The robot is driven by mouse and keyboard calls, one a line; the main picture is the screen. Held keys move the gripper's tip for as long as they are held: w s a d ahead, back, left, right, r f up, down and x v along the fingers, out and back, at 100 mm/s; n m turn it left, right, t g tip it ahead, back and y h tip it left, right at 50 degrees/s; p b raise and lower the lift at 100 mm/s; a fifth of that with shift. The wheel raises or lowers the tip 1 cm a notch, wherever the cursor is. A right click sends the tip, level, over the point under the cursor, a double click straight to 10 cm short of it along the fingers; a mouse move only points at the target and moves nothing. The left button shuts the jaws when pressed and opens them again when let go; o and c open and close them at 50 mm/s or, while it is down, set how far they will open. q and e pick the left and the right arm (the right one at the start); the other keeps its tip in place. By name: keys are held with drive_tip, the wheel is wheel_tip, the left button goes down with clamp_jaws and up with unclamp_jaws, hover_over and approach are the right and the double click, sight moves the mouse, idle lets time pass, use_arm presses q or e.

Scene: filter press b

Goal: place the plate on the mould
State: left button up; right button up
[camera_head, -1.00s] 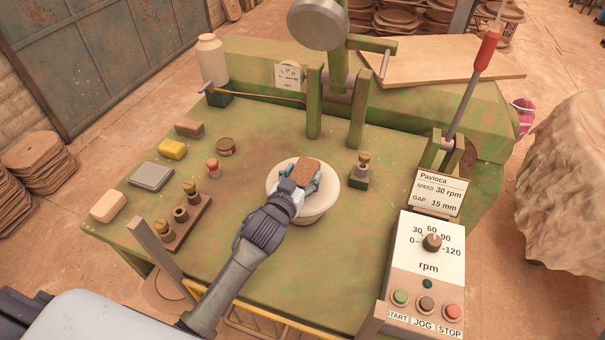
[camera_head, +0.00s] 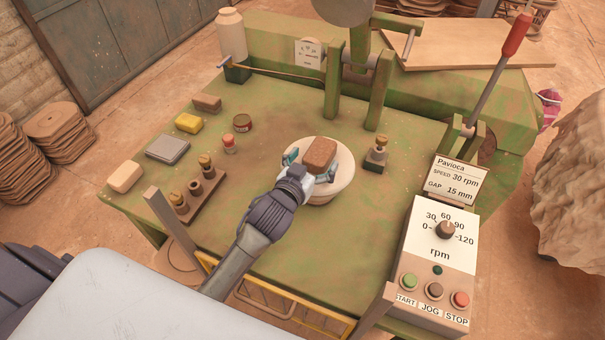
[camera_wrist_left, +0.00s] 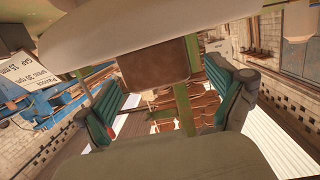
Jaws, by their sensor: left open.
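A brown rectangular block (camera_head: 319,152), possibly the plate, sits on a round white tub-like form (camera_head: 340,186), which looks like the mould. My left gripper (camera_head: 309,170) is open at the near side of the block, its fingers spread to either side with gaps. In the left wrist view, the block (camera_wrist_left: 156,64) shows against the pale form (camera_wrist_left: 130,28), beyond and between the green-padded fingers. The gripper and wrist hide part of the form's near left side. My right gripper is not in view.
Left on the green table (camera_head: 275,215) are a peg rack (camera_head: 199,192), a grey block (camera_head: 168,149), a yellow block (camera_head: 188,123) and small jars. A brass-topped fitting (camera_head: 376,155) stands just right of the form. The control box (camera_head: 436,257) is at right.

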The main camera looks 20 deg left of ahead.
use_arm(q)
drive_tip(key=b+v, duration=0.1)
drive_tip(key=v, duration=0.8)
drive_tip(key=shift+s, duration=0.15)
